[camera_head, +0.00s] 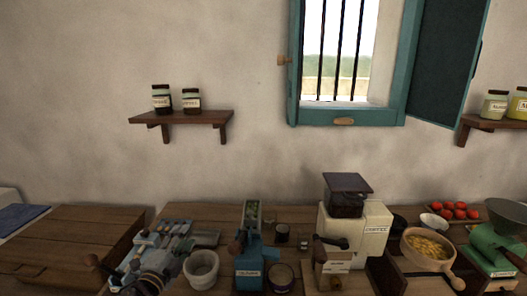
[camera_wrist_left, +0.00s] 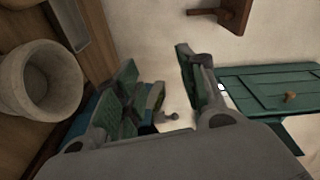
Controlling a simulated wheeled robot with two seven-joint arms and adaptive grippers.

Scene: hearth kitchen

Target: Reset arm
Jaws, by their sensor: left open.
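My left gripper (camera_head: 150,262) is low at the left of the head view, over the counter's front part. It is left of a pale stone-coloured pot (camera_head: 201,270) and apart from it as far as I can tell. In the left wrist view the two fingers with green pads (camera_wrist_left: 158,62) stand apart with nothing held between them. The same pot (camera_wrist_left: 42,82) shows at the left of that view, beside the fingers. My right gripper is not in view.
A blue grinder (camera_head: 248,268), a cream coffee grinder (camera_head: 375,232), a wooden pan of yellow food (camera_head: 427,246) and a green mill (camera_head: 492,250) crowd the counter rightward. A wooden chest-like top (camera_head: 70,240) lies left. Shelves (camera_head: 182,117) hang on the wall; the space above the counter is free.

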